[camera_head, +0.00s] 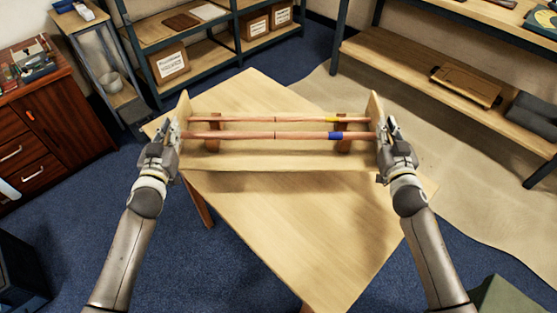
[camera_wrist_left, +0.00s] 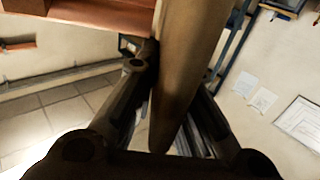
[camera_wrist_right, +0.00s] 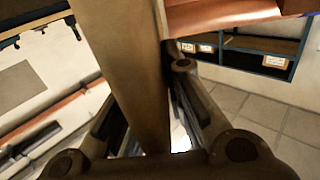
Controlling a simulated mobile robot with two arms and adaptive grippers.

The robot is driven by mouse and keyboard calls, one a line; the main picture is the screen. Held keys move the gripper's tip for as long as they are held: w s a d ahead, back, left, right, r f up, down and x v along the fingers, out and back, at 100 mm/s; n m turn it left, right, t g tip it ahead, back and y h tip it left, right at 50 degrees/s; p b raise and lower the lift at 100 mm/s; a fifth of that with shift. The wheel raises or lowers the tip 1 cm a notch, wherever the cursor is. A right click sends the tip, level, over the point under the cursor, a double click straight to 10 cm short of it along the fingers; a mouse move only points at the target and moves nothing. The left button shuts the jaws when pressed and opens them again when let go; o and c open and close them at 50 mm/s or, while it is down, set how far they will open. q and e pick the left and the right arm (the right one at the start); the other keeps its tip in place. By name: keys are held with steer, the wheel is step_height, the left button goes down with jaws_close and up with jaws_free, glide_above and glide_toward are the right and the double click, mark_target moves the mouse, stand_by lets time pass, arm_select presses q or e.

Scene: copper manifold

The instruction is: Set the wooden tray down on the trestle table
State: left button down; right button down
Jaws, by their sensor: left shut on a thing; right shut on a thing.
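The wooden tray (camera_head: 285,159) is a pale board with upright end walls, level over the back part of the trestle table (camera_head: 315,225). Two copper pipes (camera_head: 255,135) lie across it on brown wooden supports; one has a blue band, the other a yellow band. My left gripper (camera_head: 176,132) is shut on the left end wall, which shows between its fingers in the left wrist view (camera_wrist_left: 185,65). My right gripper (camera_head: 384,132) is shut on the right end wall, also between the fingers in the right wrist view (camera_wrist_right: 130,70). I cannot tell whether the tray's underside touches the table.
The front of the tabletop is bare. A red-brown drawer cabinet (camera_head: 50,120) stands at the left. A metal shelf with cardboard boxes (camera_head: 168,64) is at the back, and a wooden shelf unit (camera_head: 430,85) is at the right.

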arm_select(q)
steer(key=shift+f+b, duration=0.3)
steer(key=shift+f, duration=0.15)
arm_select(e)
steer(key=shift+f, duration=0.45)
arm_select(q)
steer(key=c, duration=1.5)
jaws_free()
steer(key=shift+s+f, duration=0.1)
arm_select(e)
steer(key=c, duration=1.5)
jaws_free()
steer(key=shift+s+f, duration=0.1)
arm_select(q)
steer(key=shift+s, duration=0.1)
arm_select(e)
steer(key=shift+s, duration=0.1)
arm_select(q)
steer(key=s, duration=1.1)
steer(key=shift+s+a, duration=0.1)
steer(key=shift+s, duration=0.3)
arm_select(e)
steer(key=s, duration=1.2)
steer(key=shift+a, duration=0.1)
steer(key=shift+w, duration=0.1)
